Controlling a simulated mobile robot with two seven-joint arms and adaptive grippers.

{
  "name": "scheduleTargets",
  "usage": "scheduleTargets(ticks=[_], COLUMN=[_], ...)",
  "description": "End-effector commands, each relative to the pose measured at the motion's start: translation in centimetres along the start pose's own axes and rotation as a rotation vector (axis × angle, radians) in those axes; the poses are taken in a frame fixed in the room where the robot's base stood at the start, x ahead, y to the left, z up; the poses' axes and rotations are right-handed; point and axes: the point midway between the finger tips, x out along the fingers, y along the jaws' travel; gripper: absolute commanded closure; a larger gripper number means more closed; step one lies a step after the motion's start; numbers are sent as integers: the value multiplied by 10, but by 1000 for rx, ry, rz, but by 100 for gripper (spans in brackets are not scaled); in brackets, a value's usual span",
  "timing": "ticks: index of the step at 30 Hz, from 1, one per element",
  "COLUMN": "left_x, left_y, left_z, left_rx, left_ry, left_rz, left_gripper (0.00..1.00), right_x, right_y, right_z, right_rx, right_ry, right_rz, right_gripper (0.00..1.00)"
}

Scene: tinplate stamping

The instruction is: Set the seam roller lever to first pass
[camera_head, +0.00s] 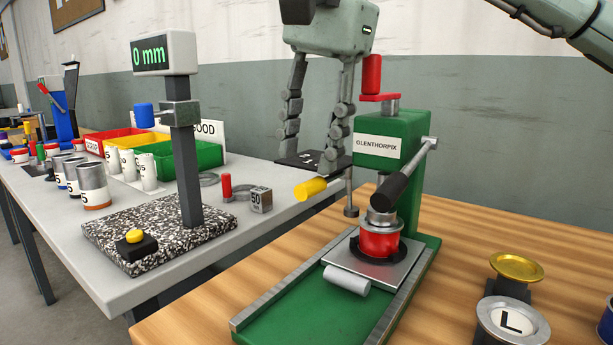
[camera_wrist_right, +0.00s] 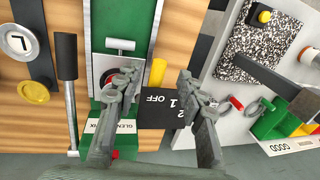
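The green seaming machine (camera_head: 405,150) stands on the wooden bench. The seam roller lever has a yellow handle (camera_head: 311,189) sticking out at its left side. In the right wrist view the yellow handle (camera_wrist_right: 157,72) lies beside the OFF mark of a black plate (camera_wrist_right: 160,112), which also carries 1 and 2. My right gripper (camera_head: 311,143) hangs fingers down above this plate, open and empty. In the right wrist view the handle shows in the gap between its fingertips (camera_wrist_right: 158,80), apparently below them. A red can (camera_head: 379,242) sits in the machine. My left gripper is out of view.
A black-handled lever (camera_head: 398,187) and a red-knobbed crank (camera_head: 372,76) are on the machine close to my right gripper. A gauge post (camera_head: 184,150) stands on a speckled base to the left. A gold lid (camera_head: 516,266) is at the right.

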Motion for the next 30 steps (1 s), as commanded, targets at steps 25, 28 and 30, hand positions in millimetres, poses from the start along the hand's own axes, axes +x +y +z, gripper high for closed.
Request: scheduleTargets(ticks=[25, 28, 30], left_x=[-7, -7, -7], left_y=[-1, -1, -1], left_z=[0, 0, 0], left_rx=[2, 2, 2], left_ry=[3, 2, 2], left_rz=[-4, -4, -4], left_gripper=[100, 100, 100], right_x=[45, 45, 45], right_y=[0, 0, 0], right_z=[1, 1, 1], right_rx=[1, 0, 0], right_ry=[-3, -3, -3], right_rz=[-2, -2, -2], right_gripper=[86, 98, 100])
